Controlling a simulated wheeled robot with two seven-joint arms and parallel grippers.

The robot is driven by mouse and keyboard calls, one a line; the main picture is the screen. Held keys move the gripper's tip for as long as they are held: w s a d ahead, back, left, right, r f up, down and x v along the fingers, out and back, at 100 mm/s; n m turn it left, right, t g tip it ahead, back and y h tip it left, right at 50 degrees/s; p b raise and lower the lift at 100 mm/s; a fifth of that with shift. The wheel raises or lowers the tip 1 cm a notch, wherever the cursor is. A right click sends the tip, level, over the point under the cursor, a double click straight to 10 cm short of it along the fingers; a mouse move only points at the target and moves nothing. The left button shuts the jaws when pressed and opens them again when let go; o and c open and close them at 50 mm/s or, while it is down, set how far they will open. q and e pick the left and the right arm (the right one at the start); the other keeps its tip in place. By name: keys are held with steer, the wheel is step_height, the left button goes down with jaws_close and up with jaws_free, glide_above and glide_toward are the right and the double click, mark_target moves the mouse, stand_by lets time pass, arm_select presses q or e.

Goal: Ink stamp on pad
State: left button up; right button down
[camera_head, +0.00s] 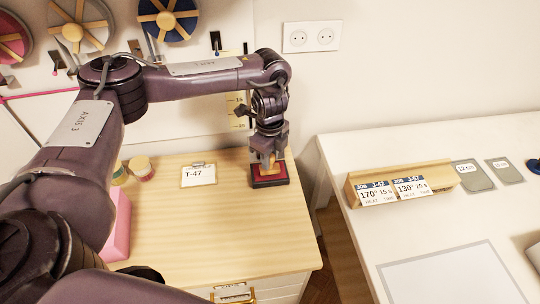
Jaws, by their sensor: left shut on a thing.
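My left gripper (268,160) points down at the back right of the wooden table (225,245). It is shut on the ink stamp (268,168), which shows as a small wooden block under the fingers. The ink pad (270,180) is a dark, flat case with a red surface, lying on the table directly below. The stamp is at the pad's red surface in this view; I cannot tell whether it touches or hovers just above. The stamp's upper part is hidden by the gripper. My right gripper is not in view.
A card marked T-47 (198,175) lies left of the pad. Small jars (141,168) and a pink block (117,224) stand further left. A white table (350,225) at right bears a wooden card holder (440,176). A gap separates the tables. The front wooden tabletop is clear.

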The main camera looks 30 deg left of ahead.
arm_select(q)
steer(key=shift+f, duration=0.6)
stand_by(0.7)
steer(key=shift+s+f+b, duration=0.3)
steer(key=shift+s+f, duration=0.05)
steer(key=shift+f, duration=0.15)
stand_by(0.9)
steer(key=shift+w+r+p, duration=0.15)
steer(key=shift+r+p, duration=0.4)
steer(key=shift+w+r+p, duration=0.15)
steer(key=shift+r+p, duration=0.35)
step_height(320, 180, up, 3)
steer(key=p, duration=0.2)
steer(key=shift+p, duration=0.3)
step_height(320, 180, up, 2)
steer(key=shift+r+p, duration=0.15)
steer(key=shift+p, duration=0.85)
steer(key=shift+w, duration=0.1)
